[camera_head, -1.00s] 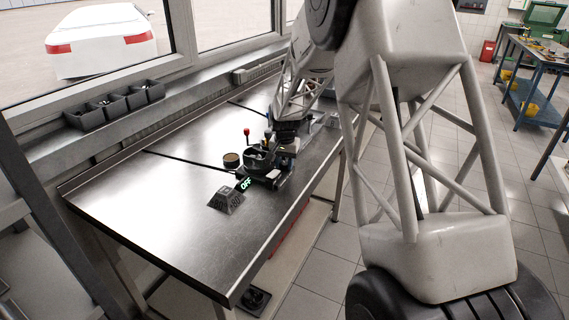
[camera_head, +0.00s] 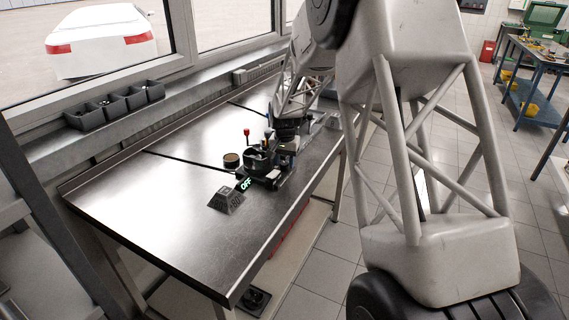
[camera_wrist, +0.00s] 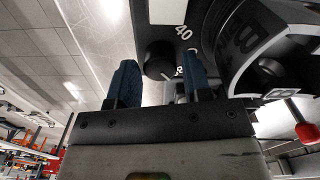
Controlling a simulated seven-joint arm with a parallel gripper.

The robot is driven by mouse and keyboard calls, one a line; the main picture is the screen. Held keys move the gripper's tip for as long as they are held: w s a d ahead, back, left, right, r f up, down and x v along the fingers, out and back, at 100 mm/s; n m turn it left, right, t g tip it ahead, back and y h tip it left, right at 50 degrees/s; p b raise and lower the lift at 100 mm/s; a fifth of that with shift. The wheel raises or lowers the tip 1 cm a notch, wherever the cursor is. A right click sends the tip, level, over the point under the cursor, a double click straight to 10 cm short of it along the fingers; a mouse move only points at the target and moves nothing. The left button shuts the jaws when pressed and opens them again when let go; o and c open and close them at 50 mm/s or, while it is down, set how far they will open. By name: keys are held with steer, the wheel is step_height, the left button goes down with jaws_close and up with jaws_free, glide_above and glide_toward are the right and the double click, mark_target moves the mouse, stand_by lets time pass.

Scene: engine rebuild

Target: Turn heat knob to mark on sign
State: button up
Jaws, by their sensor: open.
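The heat knob (camera_wrist: 158,57) is a dark round knob on the device, next to a white "40" on its dial in the wrist view. My gripper (camera_wrist: 157,70) is open, with its two blue fingers on either side of the knob in that view; I cannot tell whether they touch it. In the head view my gripper is largely hidden among the parts around the device (camera_head: 262,163). A small dark wedge-shaped sign (camera_head: 227,200) stands on the bench in front of the device; its lettering is too small to read. A green "OFF" display (camera_head: 246,184) glows beside it.
A red-tipped lever (camera_wrist: 304,131) is at the right in the wrist view. A small round tin (camera_head: 231,160) stands left of the device. The metal bench (camera_head: 150,215) is clear at its near left. Dark bins (camera_head: 112,107) stand on the sill.

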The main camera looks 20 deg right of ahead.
mark_target(285, 164)
steer(key=shift+r, duration=3.45)
steer(key=shift+s+a+r, duration=0.1)
steer(key=shift+s+r, duration=0.2)
steer(key=shift+r, duration=0.05)
steer(key=s+a+r+n, duration=0.15)
steer(key=s+r, duration=0.25)
steer(key=s, duration=0.4)
steer(key=s+a+r+n+t, duration=0.15)
steer(key=s+r, duration=0.25)
steer(key=s, duration=0.4)
steer(key=s+a+r, duration=0.3)
steer(key=s+r, duration=0.1)
steer(key=s, duration=0.4)
steer(key=s+a+n, duration=0.1)
steer(key=s, duration=1.1)
steer(key=s+a+f+n+t, duration=0.1)
steer(key=s+n, duration=0.1)
steer(key=s, duration=1)
steer(key=shift+s+a+f, duration=0.3)
